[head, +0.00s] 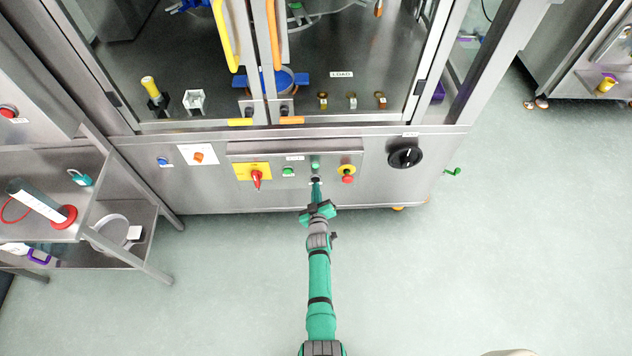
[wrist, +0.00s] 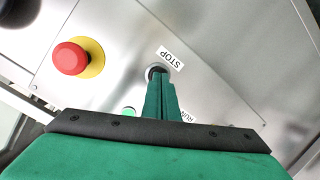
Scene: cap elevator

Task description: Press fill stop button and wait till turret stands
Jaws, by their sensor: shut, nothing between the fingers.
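The stop button is a small round dark button (wrist: 152,70) beside a white STOP label (wrist: 171,57) on the steel panel (wrist: 225,75). In the head view, the dark button (head: 315,180) sits below a green button (head: 315,165). My gripper (wrist: 160,78) is shut and empty, with its tips right at the button, covering part of it. I cannot tell whether the button is pushed in. Behind the glass doors, a round vessel with blue parts (head: 277,82) is partly hidden by the door frames. I cannot tell which part is the turret.
A red mushroom button (wrist: 71,58) on yellow is close by on the panel. A red switch (head: 257,180), another green button (head: 288,171) and a black rotary knob (head: 405,156) are on the same front. A steel shelf (head: 110,235) stands left.

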